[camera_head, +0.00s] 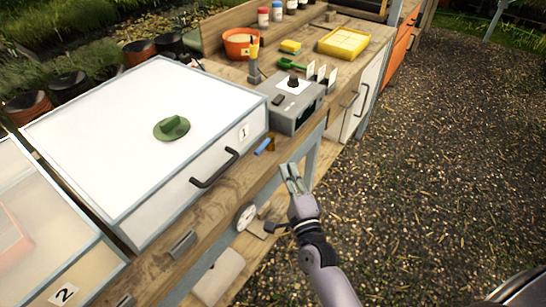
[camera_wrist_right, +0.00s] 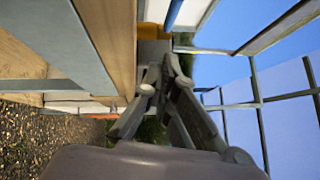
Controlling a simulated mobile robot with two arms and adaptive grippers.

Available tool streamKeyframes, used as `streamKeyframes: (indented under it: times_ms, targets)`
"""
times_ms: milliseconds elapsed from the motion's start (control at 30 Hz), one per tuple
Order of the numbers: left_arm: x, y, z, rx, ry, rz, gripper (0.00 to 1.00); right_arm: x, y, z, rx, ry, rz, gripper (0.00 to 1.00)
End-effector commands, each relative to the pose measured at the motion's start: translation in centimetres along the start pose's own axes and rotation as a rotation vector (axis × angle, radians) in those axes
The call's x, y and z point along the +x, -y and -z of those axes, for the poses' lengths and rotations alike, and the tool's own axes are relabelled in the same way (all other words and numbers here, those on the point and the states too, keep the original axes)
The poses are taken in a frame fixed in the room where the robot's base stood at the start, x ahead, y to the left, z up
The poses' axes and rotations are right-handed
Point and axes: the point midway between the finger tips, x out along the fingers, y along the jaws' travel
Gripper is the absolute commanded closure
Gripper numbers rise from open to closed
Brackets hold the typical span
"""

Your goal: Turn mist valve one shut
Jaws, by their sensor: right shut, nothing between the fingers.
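A valve with a blue lever (camera_head: 263,146) and a brass-coloured body (camera_head: 271,142) sits at the bench's front edge, by the right corner of the white-lidded case marked 1 (camera_head: 125,135). I take it for mist valve one. The blue lever also shows at the top of the right wrist view (camera_wrist_right: 173,13), partly cut off. My right gripper (camera_head: 291,173) is shut and empty, in front of the bench edge, to the right of and below the valve in the head view, apart from it. It also shows in the right wrist view (camera_wrist_right: 164,72). My left gripper is not in view.
A grey control box with a black knob (camera_head: 293,104) stands beyond the valve. The case's dark handle (camera_head: 215,168) sticks out to the left. A second case marked 2 (camera_head: 85,275) is at lower left. Open gravel (camera_head: 440,170) lies to the right.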

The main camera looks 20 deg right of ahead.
Motion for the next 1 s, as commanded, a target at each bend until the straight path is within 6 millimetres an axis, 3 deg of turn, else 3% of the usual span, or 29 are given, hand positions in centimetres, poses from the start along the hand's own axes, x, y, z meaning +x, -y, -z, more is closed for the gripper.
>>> streamKeyframes:
  times_ms: [100,300,1000]
  targets:
    - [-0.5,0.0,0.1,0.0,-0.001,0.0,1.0,2.6,0.2,0.0,0.0,0.0,0.002,1.0]
    - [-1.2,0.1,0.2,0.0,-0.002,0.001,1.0,4.3,0.1,-2.2,0.001,0.001,-0.001,1.0]
    - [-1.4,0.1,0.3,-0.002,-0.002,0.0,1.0,5.5,0.0,-3.4,-0.001,0.001,-0.001,1.0]
